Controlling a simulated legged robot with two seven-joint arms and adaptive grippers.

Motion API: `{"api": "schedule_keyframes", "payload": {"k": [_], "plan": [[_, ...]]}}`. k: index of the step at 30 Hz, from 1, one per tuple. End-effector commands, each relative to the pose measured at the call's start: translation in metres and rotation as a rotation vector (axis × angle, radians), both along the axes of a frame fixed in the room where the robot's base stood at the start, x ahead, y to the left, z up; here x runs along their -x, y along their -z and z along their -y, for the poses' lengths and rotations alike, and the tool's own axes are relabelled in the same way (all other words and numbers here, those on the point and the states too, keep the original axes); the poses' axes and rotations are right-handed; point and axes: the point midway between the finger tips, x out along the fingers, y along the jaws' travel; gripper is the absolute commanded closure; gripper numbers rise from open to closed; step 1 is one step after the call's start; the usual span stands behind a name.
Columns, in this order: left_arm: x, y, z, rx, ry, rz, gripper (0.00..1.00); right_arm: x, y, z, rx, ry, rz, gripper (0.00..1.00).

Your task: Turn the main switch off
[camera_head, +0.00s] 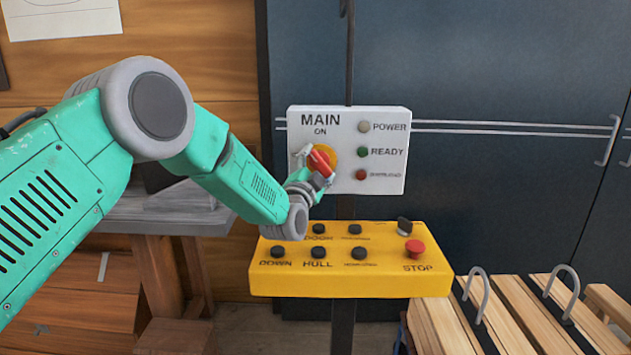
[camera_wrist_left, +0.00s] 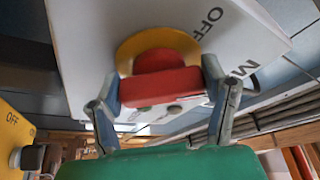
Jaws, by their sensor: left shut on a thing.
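The main switch is a red handle (camera_head: 321,162) on a round yellow plate (camera_head: 331,154), set on a white panel (camera_head: 385,112) marked MAIN and ON. The handle sits tilted in the head view. My left gripper (camera_head: 314,168) is at the switch, its fingers on either side of the handle. In the left wrist view the two fingers of the left gripper (camera_wrist_left: 165,98) are shut on the red handle (camera_wrist_left: 160,86), with the yellow plate (camera_wrist_left: 128,52) behind it. The word OFF shows on the panel (camera_wrist_left: 95,25) there. My right gripper is not in view.
Below the panel is a yellow control box (camera_head: 350,284) with several black knobs and a red STOP button (camera_head: 415,248). Slatted wood (camera_head: 510,310) with metal loops lies at the lower right. A dark cabinet (camera_head: 500,60) stands behind. A grey-topped bench (camera_head: 150,213) is at the left.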

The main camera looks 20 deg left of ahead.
Motion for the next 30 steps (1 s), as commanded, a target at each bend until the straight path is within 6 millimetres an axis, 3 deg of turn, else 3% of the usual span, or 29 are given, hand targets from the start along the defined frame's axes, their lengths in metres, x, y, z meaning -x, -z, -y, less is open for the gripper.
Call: {"api": "schedule_keyframes", "payload": {"k": [1, 15, 30], "plan": [[0.002, 0.012, 0.009, 0.041, 0.015, 0.001, 0.62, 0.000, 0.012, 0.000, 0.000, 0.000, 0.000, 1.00], [0.002, 0.010, 0.008, 0.469, 0.011, 0.123, 0.62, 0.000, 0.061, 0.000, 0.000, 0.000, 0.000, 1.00], [0.002, 0.004, 0.005, 0.808, 0.007, 0.224, 0.62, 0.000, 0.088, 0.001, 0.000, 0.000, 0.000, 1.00]]}}
